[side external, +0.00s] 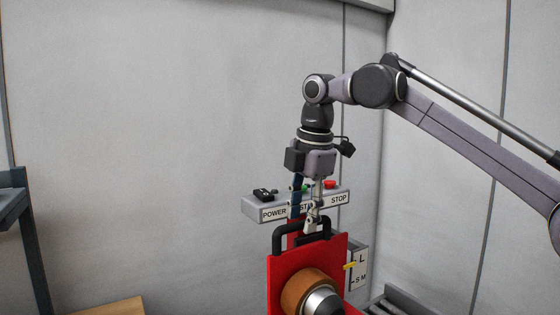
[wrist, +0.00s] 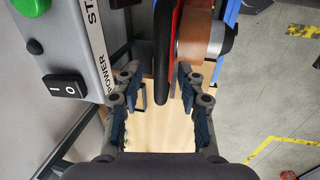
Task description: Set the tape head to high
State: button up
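A red plate (side external: 283,275) with a black handle (side external: 292,228) on its top edge stands on the machine. It appears to be the tape head. My gripper (side external: 312,222) points down at the handle. In the wrist view my gripper (wrist: 158,100) is open, with its fingers apart on either side of the black handle (wrist: 163,50). Clear gaps show beside the handle there. A yellow pointer (side external: 350,266) sits against a white scale (side external: 360,258) marked L above and S, M below. It lies between the L and the lower letters.
An orange-brown roll (side external: 308,288) on a metal spindle projects from the red plate. A grey control box (side external: 325,203) with a black power switch, green button and red button stands close behind my gripper. A dark frame (side external: 22,210) is at far left.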

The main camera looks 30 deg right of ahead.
aim_at(302, 247)
jog(key=shift+f, duration=0.1)
jog(key=shift+s+x, duration=0.2)
jog(key=shift+x, duration=0.75)
jog(key=shift+s+x, duration=0.2)
jog(key=shift+x, duration=0.75)
jog(key=shift+s+x, duration=0.2)
jog(key=shift+x, duration=0.75)
jog(key=v, duration=1)
jog(key=s+d+f+m+t, duration=0.1)
jog(key=s+d+f+m, duration=0.3)
jog(key=f, duration=0.4)
jog(key=s+d+f+m+t, duration=0.2)
jog(key=s+d+f+m, duration=0.2)
jog(key=f, duration=0.5)
jog(key=s+d+f+m+t, duration=0.1)
jog(key=s+d+f+m, duration=0.3)
jog(key=s+f+m, duration=0.3)
jog(key=shift+s+f+m+t, duration=0.3)
jog(key=shift+s+f+m, duration=0.1)
jog(key=shift+f+m, duration=0.85)
jog(key=shift+d, duration=0.1)
